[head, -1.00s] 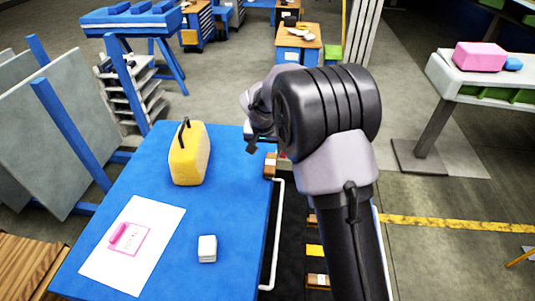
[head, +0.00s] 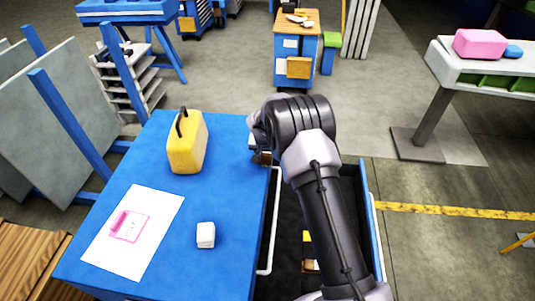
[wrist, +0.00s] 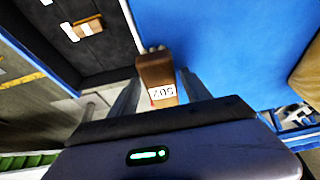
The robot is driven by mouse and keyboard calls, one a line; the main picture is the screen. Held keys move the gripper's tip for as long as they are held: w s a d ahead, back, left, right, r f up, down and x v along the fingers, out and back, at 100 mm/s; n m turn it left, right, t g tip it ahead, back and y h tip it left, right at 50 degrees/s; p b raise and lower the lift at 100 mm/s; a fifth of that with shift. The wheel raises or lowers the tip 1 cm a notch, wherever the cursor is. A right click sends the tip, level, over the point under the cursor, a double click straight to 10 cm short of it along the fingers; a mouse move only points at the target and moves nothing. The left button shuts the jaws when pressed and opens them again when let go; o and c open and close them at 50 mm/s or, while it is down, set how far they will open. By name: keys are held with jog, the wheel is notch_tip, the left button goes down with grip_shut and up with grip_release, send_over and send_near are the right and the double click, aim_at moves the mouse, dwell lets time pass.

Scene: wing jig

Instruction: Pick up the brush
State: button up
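A brown block-like piece (wrist: 156,70) with a white numbered label lies between the fingers of my gripper (wrist: 160,86) in the wrist view. Small pale grey bumps show at its far end. I cannot tell for sure whether it is the brush. The fingers stand on either side of it, with narrow gaps showing. In the head view my gripper (head: 258,150) is at the right edge of the blue table (head: 225,205), largely hidden by my arm. A brown bit (head: 262,158) of the piece shows beside it.
A yellow canister (head: 187,145), a small white block (head: 205,235) and a paper sheet (head: 120,255) with pink marks are on the table. An open dark drawer (head: 285,225) holding labelled brown pieces (wrist: 88,27) lies right of it. A white handle (head: 265,270) runs along the edge.

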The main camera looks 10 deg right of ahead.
grip_shut()
